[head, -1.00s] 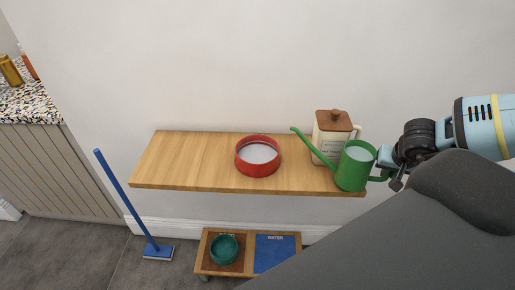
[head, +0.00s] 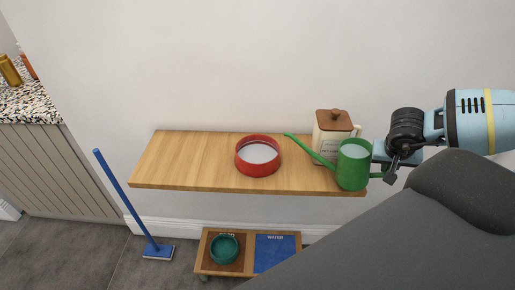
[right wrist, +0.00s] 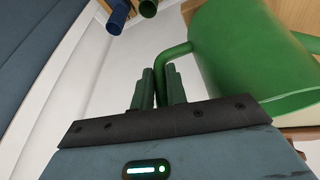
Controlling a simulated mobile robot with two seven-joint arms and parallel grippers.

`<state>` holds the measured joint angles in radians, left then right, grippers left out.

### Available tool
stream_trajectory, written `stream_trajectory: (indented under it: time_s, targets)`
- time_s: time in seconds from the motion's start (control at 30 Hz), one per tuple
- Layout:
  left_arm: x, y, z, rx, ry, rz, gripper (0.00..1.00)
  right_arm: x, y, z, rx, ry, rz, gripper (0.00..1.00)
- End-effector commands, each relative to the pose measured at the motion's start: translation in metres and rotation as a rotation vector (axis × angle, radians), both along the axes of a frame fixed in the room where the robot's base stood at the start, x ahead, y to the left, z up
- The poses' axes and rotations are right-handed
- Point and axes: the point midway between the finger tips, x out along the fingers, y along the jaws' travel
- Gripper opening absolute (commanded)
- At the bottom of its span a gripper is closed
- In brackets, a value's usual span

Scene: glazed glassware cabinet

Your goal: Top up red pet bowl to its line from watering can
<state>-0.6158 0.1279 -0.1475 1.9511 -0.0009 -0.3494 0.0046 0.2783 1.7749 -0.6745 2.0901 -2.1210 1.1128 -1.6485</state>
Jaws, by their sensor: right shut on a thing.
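The red pet bowl (head: 258,168) stands on the wooden shelf (head: 185,165) with pale liquid inside; I cannot make out its line. The green watering can (head: 353,166) is at the shelf's right end, its spout pointing left with the tip short of the bowl. Its top opening shows a pale surface inside. My right gripper (head: 383,170) is shut on the can's handle at its right side. In the right wrist view the fingers (right wrist: 160,88) close around the green handle (right wrist: 172,55), next to the can body (right wrist: 245,50). My left gripper is not in view.
A cream canister with a brown lid (head: 333,130) stands right behind the can. Below is a low stand with a teal bowl (head: 224,249) and a blue mat marked WATER (head: 275,253). The shelf's left part is clear.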

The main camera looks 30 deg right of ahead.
Motion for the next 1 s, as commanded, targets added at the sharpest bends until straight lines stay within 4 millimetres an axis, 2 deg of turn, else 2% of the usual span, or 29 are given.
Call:
stream_trajectory:
  time_s: [0.67, 1.0]
  targets:
    - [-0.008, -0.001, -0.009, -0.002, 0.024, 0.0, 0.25, 0.008, 0.005, 0.038, -0.054, 0.053, 0.001, 0.0]
    - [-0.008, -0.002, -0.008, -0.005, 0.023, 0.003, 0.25, 0.008, 0.005, 0.042, -0.059, 0.059, -0.001, 0.0]
